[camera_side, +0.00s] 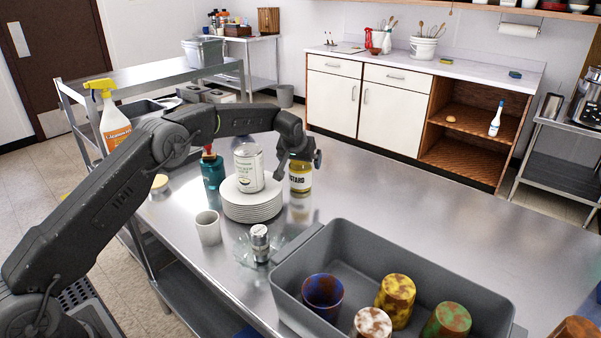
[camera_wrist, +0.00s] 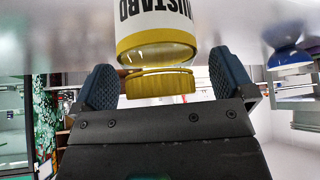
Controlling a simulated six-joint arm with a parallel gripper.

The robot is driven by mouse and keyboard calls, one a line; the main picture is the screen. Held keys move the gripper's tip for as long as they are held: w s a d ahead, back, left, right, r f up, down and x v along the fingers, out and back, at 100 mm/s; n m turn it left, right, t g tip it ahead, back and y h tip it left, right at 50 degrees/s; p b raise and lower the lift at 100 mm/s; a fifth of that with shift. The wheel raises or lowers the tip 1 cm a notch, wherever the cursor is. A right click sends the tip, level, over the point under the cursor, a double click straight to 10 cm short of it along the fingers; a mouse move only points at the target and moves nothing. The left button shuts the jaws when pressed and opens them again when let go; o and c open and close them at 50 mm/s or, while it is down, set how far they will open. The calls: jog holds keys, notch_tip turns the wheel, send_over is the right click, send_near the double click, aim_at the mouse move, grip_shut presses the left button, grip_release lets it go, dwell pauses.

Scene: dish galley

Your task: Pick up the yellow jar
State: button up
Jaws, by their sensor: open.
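The yellow jar (camera_side: 300,182) stands upright on the steel table, right of the plate stack. It has a white label reading mustard and a yellow lid. My gripper (camera_side: 302,158) is above it and hides its top in the side view. In the wrist view, the jar (camera_wrist: 156,45) appears upside down, with its yellow lid (camera_wrist: 160,84) between the fingers of my gripper (camera_wrist: 165,86). The jaws are open, with a visible gap on each side of the lid.
A stack of white plates (camera_side: 252,208) bearing a white-labelled bottle (camera_side: 248,170) stands close left of the jar. A white cup (camera_side: 208,229) and a shaker (camera_side: 260,243) are nearer. A grey tub (camera_side: 400,262) holds several speckled cups. The table right of the jar is clear.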

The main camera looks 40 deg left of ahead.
jog(key=c, duration=1.2)
jog(key=shift+r, duration=0.1)
jog(key=shift+r, duration=0.1)
